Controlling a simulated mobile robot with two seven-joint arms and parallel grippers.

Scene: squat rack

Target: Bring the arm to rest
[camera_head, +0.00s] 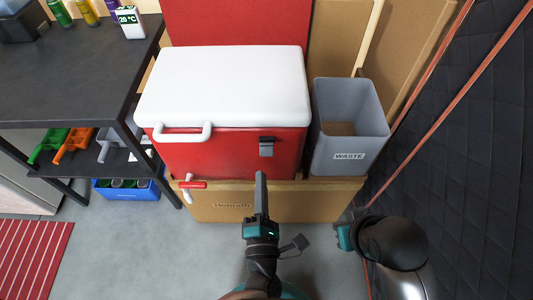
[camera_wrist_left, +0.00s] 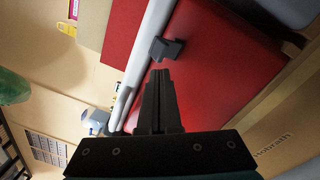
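My left gripper (camera_head: 261,182) points away from me, in front of the red cooler (camera_head: 230,157) with a white lid (camera_head: 225,85). In the left wrist view its two dark fingers (camera_wrist_left: 160,80) lie together with nothing seen between them. The cooler's grey latch (camera_head: 267,147) is just beyond the fingertips in the head view; in the wrist view the latch (camera_wrist_left: 167,48) also appears just past them, apparently apart. The lid is down.
The cooler stands on a cardboard box (camera_head: 280,204). A grey waste bin (camera_head: 347,150) is to its right. A dark shelf table (camera_head: 75,75) is at the left, with a blue crate (camera_head: 128,190) below. A padded wall (camera_head: 470,170) bounds the right. Grey floor (camera_head: 120,245) is open at lower left.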

